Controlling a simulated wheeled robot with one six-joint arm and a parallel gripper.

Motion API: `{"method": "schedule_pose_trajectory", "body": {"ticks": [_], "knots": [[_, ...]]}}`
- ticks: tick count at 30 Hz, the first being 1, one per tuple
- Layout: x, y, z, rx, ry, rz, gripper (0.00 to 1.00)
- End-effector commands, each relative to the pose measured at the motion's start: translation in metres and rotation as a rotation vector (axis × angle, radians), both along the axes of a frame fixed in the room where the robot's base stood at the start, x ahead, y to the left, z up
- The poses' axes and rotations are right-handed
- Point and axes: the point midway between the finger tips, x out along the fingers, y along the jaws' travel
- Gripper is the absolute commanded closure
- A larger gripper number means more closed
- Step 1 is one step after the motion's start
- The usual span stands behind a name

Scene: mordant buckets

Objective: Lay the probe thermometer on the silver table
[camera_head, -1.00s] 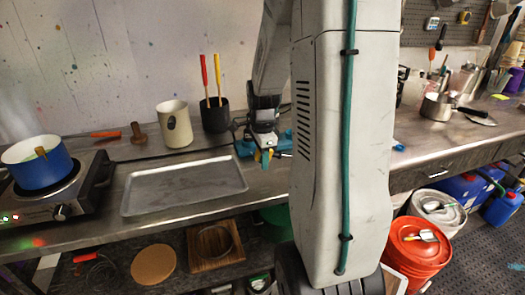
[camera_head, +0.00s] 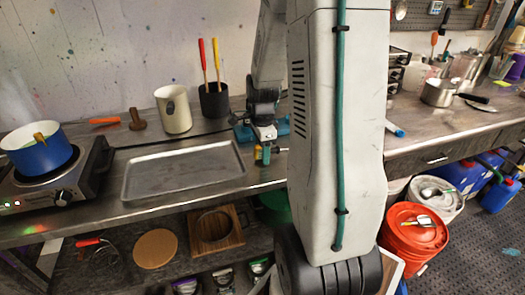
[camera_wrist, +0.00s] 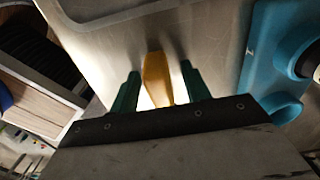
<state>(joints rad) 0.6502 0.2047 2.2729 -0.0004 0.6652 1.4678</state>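My gripper (camera_head: 264,155) is low over the silver table (camera_head: 265,178), just right of the metal tray. In the wrist view, its two green fingers (camera_wrist: 160,92) stand apart. An orange-yellow, handle-like piece (camera_wrist: 155,78) lies between them with a narrow gap on each side; it looks like the probe thermometer, but its probe and display are hidden. In the head view, the yellow piece (camera_head: 258,152) shows only as a small patch at the fingers. I cannot tell whether it rests on the metal.
The empty tray (camera_head: 185,170) is left of my gripper. A teal-blue device (camera_wrist: 262,60) stands close at right. A black pot with red and yellow handles (camera_head: 213,100), a cream jug (camera_head: 173,109) and a blue pan (camera_head: 38,150) on a burner stand farther left.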

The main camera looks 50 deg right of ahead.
Motion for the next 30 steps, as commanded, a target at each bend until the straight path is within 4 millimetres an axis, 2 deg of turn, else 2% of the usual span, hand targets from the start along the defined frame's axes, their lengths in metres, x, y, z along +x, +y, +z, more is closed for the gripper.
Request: {"method": "schedule_pose_trajectory", "body": {"ticks": [4,7,15,19,30], "knots": [[0.000,0.000,0.002,-0.001,-0.001,0.000,0.53],[0.001,-0.001,0.011,-0.002,-0.003,0.000,0.53],[0.001,0.000,0.057,-0.002,-0.003,0.000,0.53],[0.001,0.000,0.072,-0.001,-0.002,0.000,0.53],[0.000,0.000,0.078,0.000,0.000,0.000,0.53]]}}
